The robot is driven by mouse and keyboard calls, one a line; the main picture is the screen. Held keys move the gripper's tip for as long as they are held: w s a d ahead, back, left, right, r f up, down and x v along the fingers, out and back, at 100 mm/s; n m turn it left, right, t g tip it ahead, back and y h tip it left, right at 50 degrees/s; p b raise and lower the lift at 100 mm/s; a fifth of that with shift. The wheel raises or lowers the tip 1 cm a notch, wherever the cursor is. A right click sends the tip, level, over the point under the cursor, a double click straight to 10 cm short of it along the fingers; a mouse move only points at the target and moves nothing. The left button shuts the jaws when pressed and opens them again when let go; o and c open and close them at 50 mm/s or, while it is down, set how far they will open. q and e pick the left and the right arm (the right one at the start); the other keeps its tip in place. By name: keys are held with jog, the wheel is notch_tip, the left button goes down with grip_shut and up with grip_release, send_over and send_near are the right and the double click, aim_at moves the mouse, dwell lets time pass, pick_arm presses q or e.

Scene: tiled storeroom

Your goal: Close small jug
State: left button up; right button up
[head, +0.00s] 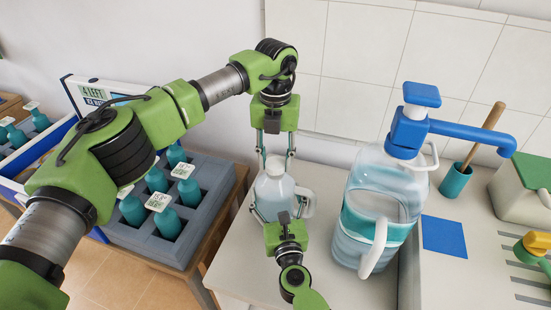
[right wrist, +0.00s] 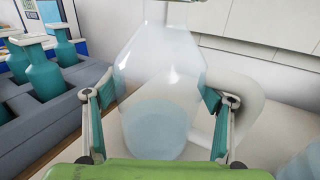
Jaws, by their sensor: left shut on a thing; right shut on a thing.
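The small jug (head: 273,192) is translucent with pale liquid inside and a white handle (head: 304,203) on its right. It stands upright on the pale counter. My left gripper (head: 275,158) points straight down from above, its fingers shut around the jug's cap (head: 275,166) at the neck. Whether the cap is seated fully cannot be told. My right gripper (head: 277,212) comes from the front, shut around the jug's body. In the right wrist view, the jug (right wrist: 160,95) stands between its two fingers, with the handle at the right; its top is cut off by the frame.
A large jug (head: 378,200) with a blue pump (head: 408,130) stands close at the right. A grey crate (head: 205,228) of teal bottles sits at the left. A teal cup (head: 455,181) with a wooden tool and a blue square (head: 444,237) lie further right. A wall stands behind.

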pick_arm(q)
jog(key=m, duration=0.8)
jog(key=shift+m, duration=0.4)
jog(key=o, duration=1.2)
jog(key=shift+o, duration=0.2)
jog(key=shift+r, duration=2.25)
jog(key=shift+c, duration=0.3)
